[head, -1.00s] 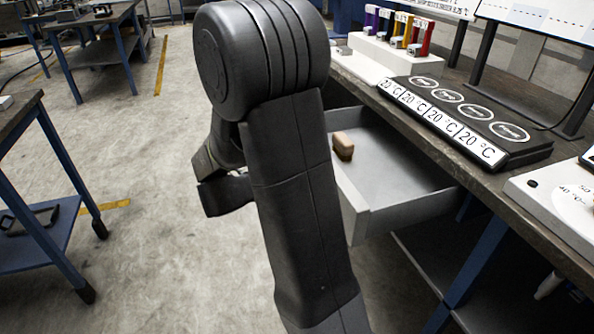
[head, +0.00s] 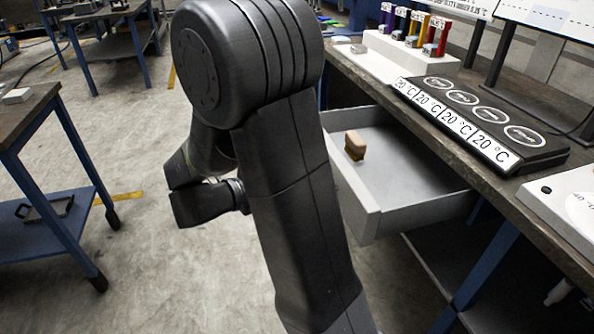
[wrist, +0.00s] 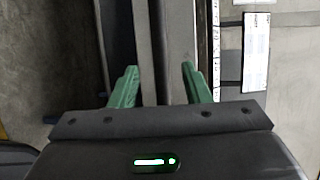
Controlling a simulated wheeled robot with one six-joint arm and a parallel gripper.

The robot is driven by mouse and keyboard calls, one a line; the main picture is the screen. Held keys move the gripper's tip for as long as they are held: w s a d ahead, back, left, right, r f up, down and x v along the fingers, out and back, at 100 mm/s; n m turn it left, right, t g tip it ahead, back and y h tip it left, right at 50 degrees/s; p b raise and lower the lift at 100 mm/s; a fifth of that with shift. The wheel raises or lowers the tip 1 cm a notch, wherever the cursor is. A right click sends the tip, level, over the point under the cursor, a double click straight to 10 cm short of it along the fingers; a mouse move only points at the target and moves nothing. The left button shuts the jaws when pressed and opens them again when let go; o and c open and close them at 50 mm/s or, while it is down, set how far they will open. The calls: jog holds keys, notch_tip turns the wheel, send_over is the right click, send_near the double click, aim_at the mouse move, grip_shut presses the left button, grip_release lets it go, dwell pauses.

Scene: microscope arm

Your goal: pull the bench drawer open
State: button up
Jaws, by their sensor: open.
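The bench drawer (head: 372,222) is pulled out from under the bench top in the head view, its light grey inside showing. A small brown-and-tan block (head: 355,146) stands in it. My arm covers the left part of the drawer and its front, so the handle cannot be made out. My gripper (wrist: 160,80) shows in the wrist view with two green fingers apart. Long grey panels and edges (wrist: 152,50) run beyond and between the fingers; I cannot tell whether the fingers touch them. The fingertips are hidden in the head view.
The bench top (head: 440,130) carries a black four-plate unit (head: 480,118) with 20 °C labels and a white rack (head: 410,62) of coloured tubes. A blue-legged table (head: 60,215) stands at left. The floor between is clear.

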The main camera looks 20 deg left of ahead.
jog(key=shift+v, duration=2.6)
jog(key=b+x, duration=0.1)
jog(key=x, duration=1.3)
jog(key=shift+s, duration=0.1)
jog(key=shift+s, duration=0.1)
